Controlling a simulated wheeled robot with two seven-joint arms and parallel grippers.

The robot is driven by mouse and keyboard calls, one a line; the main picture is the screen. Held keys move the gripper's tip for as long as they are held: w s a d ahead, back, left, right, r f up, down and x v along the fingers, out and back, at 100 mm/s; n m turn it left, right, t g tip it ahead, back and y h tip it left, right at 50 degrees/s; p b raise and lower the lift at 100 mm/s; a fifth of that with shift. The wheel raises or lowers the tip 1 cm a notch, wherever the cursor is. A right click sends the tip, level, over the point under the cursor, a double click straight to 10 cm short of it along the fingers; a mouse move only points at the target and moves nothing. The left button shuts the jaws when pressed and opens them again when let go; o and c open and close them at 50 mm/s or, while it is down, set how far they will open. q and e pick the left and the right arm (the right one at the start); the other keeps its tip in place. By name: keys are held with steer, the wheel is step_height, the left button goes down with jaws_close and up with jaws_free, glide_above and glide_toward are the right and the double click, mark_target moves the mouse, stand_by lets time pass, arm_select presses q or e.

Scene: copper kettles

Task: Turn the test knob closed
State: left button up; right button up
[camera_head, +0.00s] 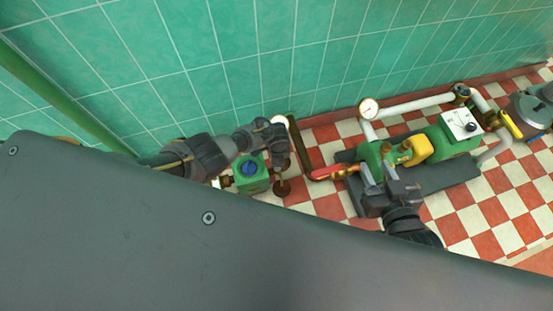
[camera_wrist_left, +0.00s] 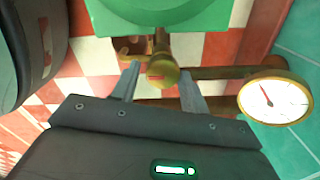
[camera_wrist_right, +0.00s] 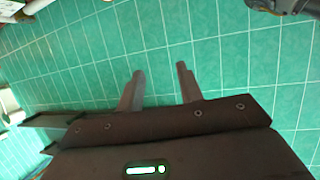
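The brass test knob (camera_wrist_left: 162,74), with a small red mark on its face, shows in the left wrist view on a short stem below a green body (camera_wrist_left: 160,14). My left gripper (camera_wrist_left: 160,72) is open, one finger on each side of the knob, with a gap at the left finger. In the head view, the left gripper (camera_head: 281,166) is beside the green box (camera_head: 252,183) with a blue knob (camera_head: 249,168); I cannot make out the test knob there. My right gripper (camera_wrist_right: 160,70) is open and empty, facing the tiled wall; in the head view it shows (camera_head: 378,168) in front of the pump.
A round gauge (camera_wrist_left: 274,100) and brass pipes are close right of the left fingers. Checkered floor (camera_head: 500,205) is clear at far right. My dark body hides the lower left.

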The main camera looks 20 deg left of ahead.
arm_select(q)
steer(key=shift+o, duration=1.3)
steer(key=shift+w+r, duration=0.1)
steer(key=shift+r, duration=0.2)
step_height(320, 180, up, 3)
steer(key=shift+f+p, duration=0.15)
steer(key=shift+p, duration=1.05)
step_height(320, 180, up, 4)
steer(key=shift+f+p, duration=0.1)
steer(key=shift+p, duration=1.15)
arm_select(e)
steer(key=s+d+f+m+g+h, duration=0.2)
steer(key=s+d+f+g+h, duration=0.3)
steer(key=s+d+f+g, duration=0.4)
arm_select(q)
step_height(320, 180, up, 4)
steer(key=shift+f+p, duration=0.1)
steer(key=shift+p, duration=0.95)
arm_select(e)
steer(key=shift+m+g, duration=0.3)
step_height(320, 180, down, 6)
steer(key=shift+s+d+r, duration=0.1)
steer(key=shift+s+r, duration=0.05)
steer(key=shift+r, duration=0.1)
